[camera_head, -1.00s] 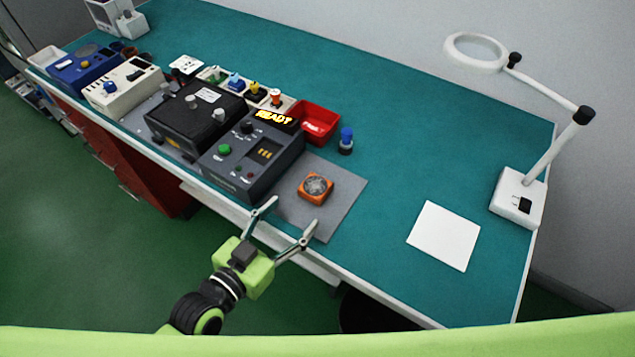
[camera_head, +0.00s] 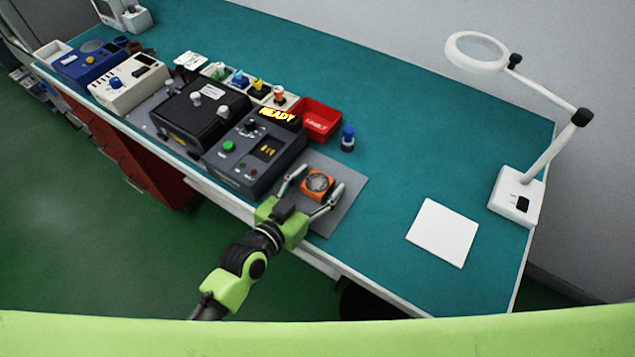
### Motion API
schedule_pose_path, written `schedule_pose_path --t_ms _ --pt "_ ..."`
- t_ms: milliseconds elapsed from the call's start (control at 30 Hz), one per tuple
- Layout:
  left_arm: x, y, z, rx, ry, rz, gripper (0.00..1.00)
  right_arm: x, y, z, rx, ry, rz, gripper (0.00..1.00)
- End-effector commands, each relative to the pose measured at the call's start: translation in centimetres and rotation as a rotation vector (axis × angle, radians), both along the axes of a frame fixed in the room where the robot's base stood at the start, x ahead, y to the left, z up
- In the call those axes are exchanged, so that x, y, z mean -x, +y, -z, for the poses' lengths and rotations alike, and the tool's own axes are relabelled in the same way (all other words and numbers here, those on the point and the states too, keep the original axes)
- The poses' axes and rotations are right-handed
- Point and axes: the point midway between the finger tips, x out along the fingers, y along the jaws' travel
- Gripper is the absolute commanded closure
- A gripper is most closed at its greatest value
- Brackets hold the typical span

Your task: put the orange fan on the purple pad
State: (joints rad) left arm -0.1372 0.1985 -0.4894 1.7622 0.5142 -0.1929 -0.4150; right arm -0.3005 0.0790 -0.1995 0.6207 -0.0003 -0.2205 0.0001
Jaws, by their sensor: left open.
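The orange fan (camera_head: 317,185), a small square with a dark round middle, lies on a grey mat (camera_head: 345,208) at the bench's front edge. My left gripper (camera_head: 319,178) is open, with one finger on each side of the fan. I cannot tell whether the fingers touch it. No purple pad shows; a flat white square (camera_head: 443,232) lies to the right on the teal bench top. My right gripper is not in view.
A dark grey device (camera_head: 252,155) with a lit READY sign stands left of the fan. Behind are a red bin (camera_head: 320,122) and a blue-topped part (camera_head: 348,137). A white magnifier lamp (camera_head: 517,197) stands at right. The bench between mat and white square is clear.

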Motion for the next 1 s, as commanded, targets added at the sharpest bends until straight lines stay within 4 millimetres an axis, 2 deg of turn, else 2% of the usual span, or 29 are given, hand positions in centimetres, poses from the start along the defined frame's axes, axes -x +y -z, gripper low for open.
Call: schedule_pose_path --t_ms 67,100,233,267,667,767,933,1000 --pt "0.0 0.0 0.0 0.000 0.000 0.000 0.39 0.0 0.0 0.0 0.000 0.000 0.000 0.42" --pt "0.0 0.0 0.0 0.000 0.000 0.000 0.44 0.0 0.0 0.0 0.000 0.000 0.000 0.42" --pt "0.0 0.0 0.0 0.001 -0.001 0.000 0.78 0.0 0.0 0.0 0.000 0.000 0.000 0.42" --pt "0.0 0.0 0.0 0.000 0.000 0.000 0.80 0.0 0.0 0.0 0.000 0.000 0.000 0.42" --pt "0.0 0.0 -0.3 0.001 -0.002 -0.001 0.80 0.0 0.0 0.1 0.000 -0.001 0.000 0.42" --pt "0.0 0.0 -1.0 0.004 -0.002 -0.001 0.80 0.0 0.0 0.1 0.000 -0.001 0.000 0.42" --pt "0.0 0.0 -3.3 0.005 -0.005 -0.002 0.80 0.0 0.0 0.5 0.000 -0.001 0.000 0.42" --pt "0.9 0.6 -4.4 0.003 -0.003 -0.001 0.80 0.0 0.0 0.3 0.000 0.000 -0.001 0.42"
